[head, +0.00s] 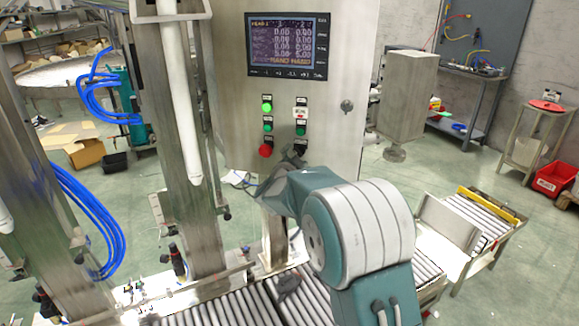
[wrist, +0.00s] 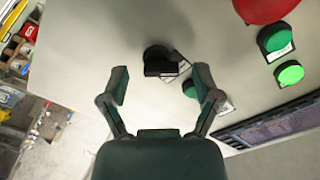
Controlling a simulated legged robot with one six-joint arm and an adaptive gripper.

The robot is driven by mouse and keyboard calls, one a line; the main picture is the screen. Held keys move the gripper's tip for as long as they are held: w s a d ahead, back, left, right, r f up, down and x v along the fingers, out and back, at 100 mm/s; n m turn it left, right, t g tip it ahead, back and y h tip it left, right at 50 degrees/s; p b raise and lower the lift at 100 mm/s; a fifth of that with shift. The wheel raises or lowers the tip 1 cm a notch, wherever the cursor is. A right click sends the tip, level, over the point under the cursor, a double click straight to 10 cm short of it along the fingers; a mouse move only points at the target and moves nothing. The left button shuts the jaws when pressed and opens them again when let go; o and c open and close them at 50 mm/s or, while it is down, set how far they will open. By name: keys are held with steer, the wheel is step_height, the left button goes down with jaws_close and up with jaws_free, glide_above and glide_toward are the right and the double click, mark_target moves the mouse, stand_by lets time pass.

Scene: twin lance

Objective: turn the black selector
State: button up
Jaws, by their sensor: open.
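The black selector (wrist: 158,60) is a dark round knob with a raised bar on the steel panel face, next to a white label. In the wrist view it lies between and beyond the tips of my gripper (wrist: 160,82). My gripper is open, with a finger on each side and nothing held. A gap seems to separate the fingertips from the knob, but I cannot tell its depth. In the head view my gripper and teal wrist are in front of the lower panel, and the selector is hard to make out there.
A red button (head: 265,150) and green buttons, including a lit one (head: 267,107), sit beside the selector. A screen (head: 288,45) is above. A steel post (head: 185,130) stands left of the panel. A roller conveyor (head: 235,306) runs below.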

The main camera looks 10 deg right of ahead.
steer(key=v, duration=1.1)
steer(key=shift+w+a, duration=0.15)
